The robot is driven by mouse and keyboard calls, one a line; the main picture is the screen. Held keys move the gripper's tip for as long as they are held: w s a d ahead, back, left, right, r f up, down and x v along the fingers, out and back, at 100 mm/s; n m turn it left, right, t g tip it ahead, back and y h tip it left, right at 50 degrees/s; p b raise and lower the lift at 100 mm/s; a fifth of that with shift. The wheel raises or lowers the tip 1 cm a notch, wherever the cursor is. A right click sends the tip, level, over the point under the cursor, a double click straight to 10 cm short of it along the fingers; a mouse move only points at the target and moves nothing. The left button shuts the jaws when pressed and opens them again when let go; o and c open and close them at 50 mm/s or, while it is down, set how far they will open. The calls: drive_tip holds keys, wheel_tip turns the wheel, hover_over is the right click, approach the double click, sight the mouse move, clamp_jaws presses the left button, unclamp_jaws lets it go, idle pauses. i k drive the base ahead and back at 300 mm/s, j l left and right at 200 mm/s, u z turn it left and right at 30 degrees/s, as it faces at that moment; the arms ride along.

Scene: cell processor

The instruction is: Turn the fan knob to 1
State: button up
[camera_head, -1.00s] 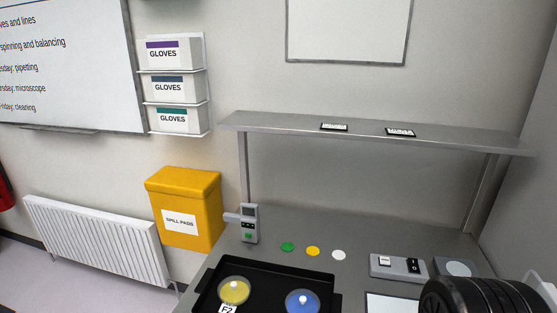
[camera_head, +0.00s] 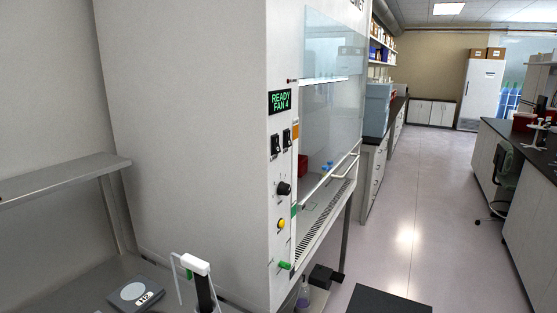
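The black fan knob (camera_head: 284,188) sits on the narrow front panel of a tall white cabinet (camera_head: 190,120), just right of the middle of the head view. It is seen at a slant, and the marks around it are too small to read. The green display (camera_head: 280,102) above it reads "READY FAN 4". My gripper is not in view.
A glass sash (camera_head: 332,100) with white handles adjoins the panel. A white-topped item (camera_head: 195,265) stands on the bench. The aisle floor (camera_head: 410,200) is open.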

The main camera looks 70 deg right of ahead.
sight(284, 189)
drive_tip(key=k+l+z, duration=0.4)
drive_tip(key=l, duration=0.2)
drive_tip(key=k+l+z, duration=0.35)
drive_tip(key=l, duration=0.3)
drive_tip(key=l+z, duration=0.2)
drive_tip(key=l, duration=0.2)
drive_tip(key=k+l+z, duration=0.2)
drive_tip(key=l, duration=0.5)
drive_tip(key=i+j+u, duration=0.1)
drive_tip(key=u, duration=0.4)
drive_tip(key=i+j+u, duration=0.1)
drive_tip(key=j+u, duration=0.15)
drive_tip(key=u, duration=0.2)
drive_tip(key=i+j+u, duration=0.1)
drive_tip(key=u, duration=0.4)
